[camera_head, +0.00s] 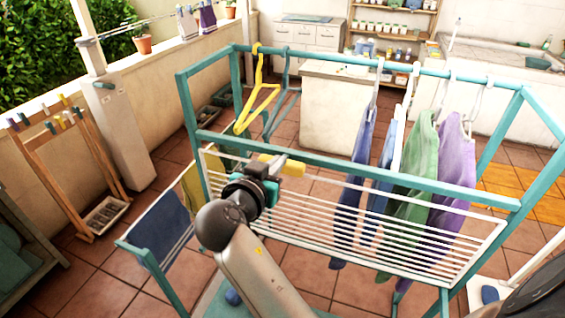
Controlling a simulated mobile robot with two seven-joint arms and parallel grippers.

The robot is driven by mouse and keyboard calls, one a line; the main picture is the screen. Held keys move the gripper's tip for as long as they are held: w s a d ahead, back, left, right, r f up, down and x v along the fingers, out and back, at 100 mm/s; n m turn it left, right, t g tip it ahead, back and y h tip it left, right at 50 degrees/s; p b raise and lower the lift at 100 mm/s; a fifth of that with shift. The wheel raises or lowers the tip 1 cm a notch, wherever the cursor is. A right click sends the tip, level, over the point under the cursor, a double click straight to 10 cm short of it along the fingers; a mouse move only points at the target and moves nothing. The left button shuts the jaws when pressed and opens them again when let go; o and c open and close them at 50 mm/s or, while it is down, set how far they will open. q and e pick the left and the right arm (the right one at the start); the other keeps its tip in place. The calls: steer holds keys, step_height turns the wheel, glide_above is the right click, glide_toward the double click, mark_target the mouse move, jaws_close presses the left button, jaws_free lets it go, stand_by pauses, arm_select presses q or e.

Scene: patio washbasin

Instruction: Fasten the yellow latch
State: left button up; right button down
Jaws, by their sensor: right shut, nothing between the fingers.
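The yellow latch (292,168) is a small yellow bar on the near side of the teal drying rack (375,173), at the left part of the white wire shelf. My right gripper (275,170) is right at the latch, with its fingers shut and nothing between them. The fingers overlap the latch's near edge in the picture; I cannot tell whether they touch it. The gripper hides part of the latch, so whether it is fastened is unclear. My left gripper is not in view.
Yellow (258,95) and teal (284,98) hangers hang on the rack's top rail. Blue, green (408,185) and purple (450,180) clothes hang at right. A blue cloth (160,230) hangs at lower left. A wooden stand (62,165) is at far left.

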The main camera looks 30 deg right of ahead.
steer(key=b, duration=0.2)
glide_above(291, 162)
steer(key=s+a, duration=0.1)
steer(key=s, duration=0.1)
step_height(291, 162, down, 2)
steer(key=shift+a+f+b, duration=0.2)
steer(key=shift+f+b, duration=1.1)
steer(key=shift+f, duration=0.85)
steer(key=shift+d, duration=0.1)
